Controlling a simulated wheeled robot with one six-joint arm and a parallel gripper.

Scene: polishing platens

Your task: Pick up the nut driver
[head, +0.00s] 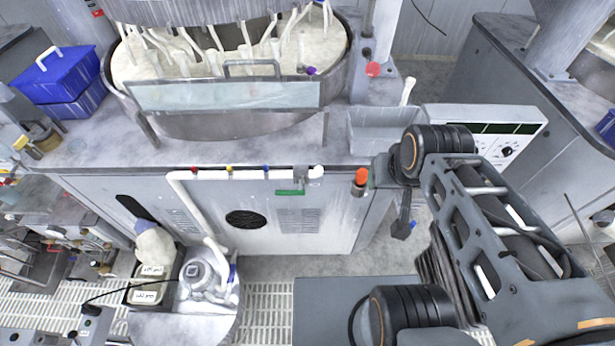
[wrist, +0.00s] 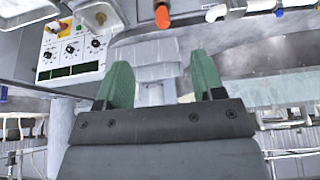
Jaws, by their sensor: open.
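I cannot say for sure which thing is the nut driver. An upright piece with an orange top (head: 361,177) stands at the bench's front edge, just left of my wrist; it could be the tool's handle. The wrist view, which looks upside down, shows the orange piece (wrist: 163,16) at the top centre, apart from my fingers. My gripper (wrist: 163,82) has two green fingers spread wide, with nothing between them. They point toward the bench and the orange piece. In the head view my wrist and arm largely hide the fingers.
The round polishing basin (head: 230,122) has a clear guard (head: 225,95). A white pipe (head: 245,175) runs along the front edge.

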